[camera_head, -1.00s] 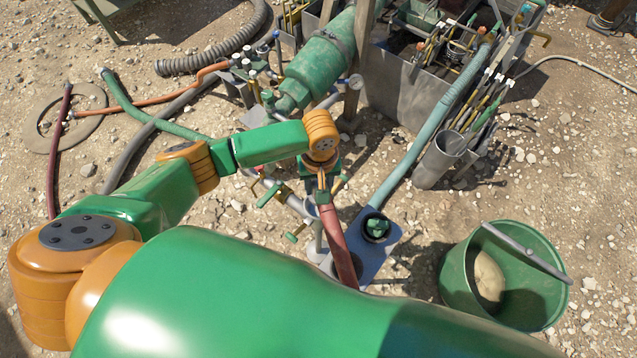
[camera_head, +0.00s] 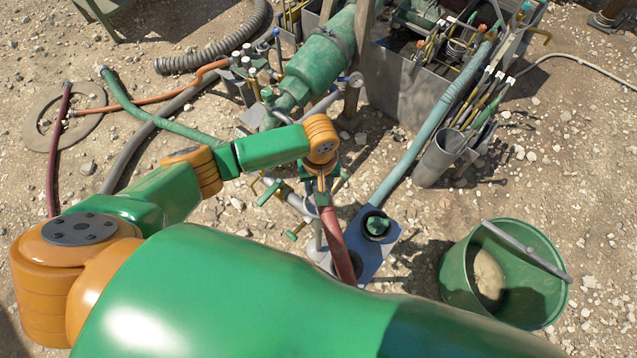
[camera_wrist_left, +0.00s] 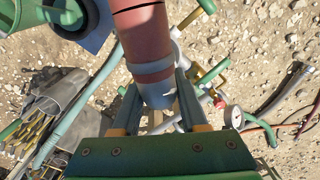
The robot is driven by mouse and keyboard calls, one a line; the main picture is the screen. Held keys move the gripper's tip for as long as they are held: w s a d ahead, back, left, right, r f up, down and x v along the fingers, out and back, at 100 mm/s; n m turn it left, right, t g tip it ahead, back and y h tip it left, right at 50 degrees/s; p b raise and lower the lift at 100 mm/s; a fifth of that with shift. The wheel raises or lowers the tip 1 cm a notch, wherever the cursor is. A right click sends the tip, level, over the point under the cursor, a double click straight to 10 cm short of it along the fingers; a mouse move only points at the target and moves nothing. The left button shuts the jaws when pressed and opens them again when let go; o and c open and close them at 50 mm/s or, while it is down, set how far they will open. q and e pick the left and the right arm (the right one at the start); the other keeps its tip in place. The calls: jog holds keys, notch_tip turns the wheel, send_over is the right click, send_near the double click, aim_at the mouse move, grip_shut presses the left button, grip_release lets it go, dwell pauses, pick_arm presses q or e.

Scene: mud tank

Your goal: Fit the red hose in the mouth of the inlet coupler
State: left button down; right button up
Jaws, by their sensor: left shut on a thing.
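The red hose (camera_head: 336,240) runs down from my left gripper (camera_head: 321,192) in the camera_head view, and its lower part goes out of sight behind my large green arm link. In the left wrist view the hose (camera_wrist_left: 146,40) rises above the jaws, and its pale grey end cuff (camera_wrist_left: 158,92) sits between the two fingers of my left gripper (camera_wrist_left: 154,108). The left gripper is shut on the hose near this end. Pipework with green valve handles (camera_head: 270,192) stands close beside the gripper. I cannot tell which part is the inlet coupler; its mouth is not clearly visible. My right gripper is out of view.
A blue plate (camera_head: 386,252) carries the lower end of a teal hose (camera_head: 412,165). A green bucket (camera_head: 455,275) stands at the right. A grey metal tank (camera_head: 400,95) with tools stands at the back. A pressure gauge (camera_wrist_left: 233,117) is near the jaws. Gravel at far right is open.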

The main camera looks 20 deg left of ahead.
pick_arm(q)
jog(key=shift+f, duration=0.55)
jog(key=shift+f+b, duration=0.2)
jog(key=shift+b, duration=0.1)
jog(key=shift+f+b, duration=0.65)
jog(key=shift+f, duration=0.45)
jog(key=shift+f, duration=0.1)
jog(key=shift+f, duration=0.25)
jog(key=shift+f, duration=0.55)
dwell(0.4)
jog(key=shift+c, duration=1.8)
grip_release()
notch_tip(320, 180, up, 7)
jog(key=shift+r+p, duration=0.1)
jog(key=shift+p, duration=0.6)
